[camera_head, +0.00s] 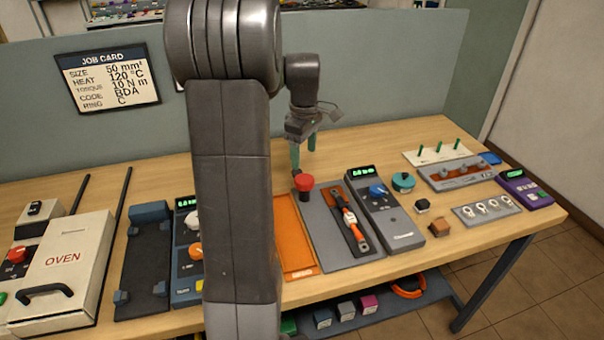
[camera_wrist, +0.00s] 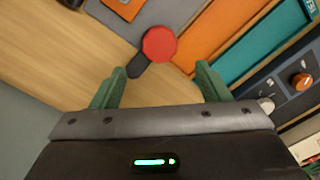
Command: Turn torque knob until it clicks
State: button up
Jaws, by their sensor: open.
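My gripper (camera_head: 303,150) hangs over the back of the bench with its green fingers apart and empty. In the wrist view, my gripper (camera_wrist: 160,84) shows both fingers spread. A red round-topped piece with a dark stem (camera_head: 305,183) is just below it; in the wrist view this red piece (camera_wrist: 159,44) lies beyond the fingertips, apart from them. A blue knob (camera_head: 377,190) sits on a dark grey unit (camera_head: 398,226) with a green display, to the right of my gripper. No label naming the torque knob is readable.
An orange-and-black tool (camera_head: 350,219) lies on a grey mat (camera_head: 325,232) beside an orange panel (camera_head: 292,240). A teal round piece (camera_head: 403,182) stands to the right. A job card (camera_head: 107,79) reads torque 10 N m. My arm hides part of a blue unit (camera_head: 183,285).

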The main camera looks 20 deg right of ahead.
aim_at(304, 178)
notch_tip(304, 178, down, 8)
jog(key=shift+r, duration=0.1)
jog(key=shift+c, duration=0.4)
jog(key=c, duration=1.3)
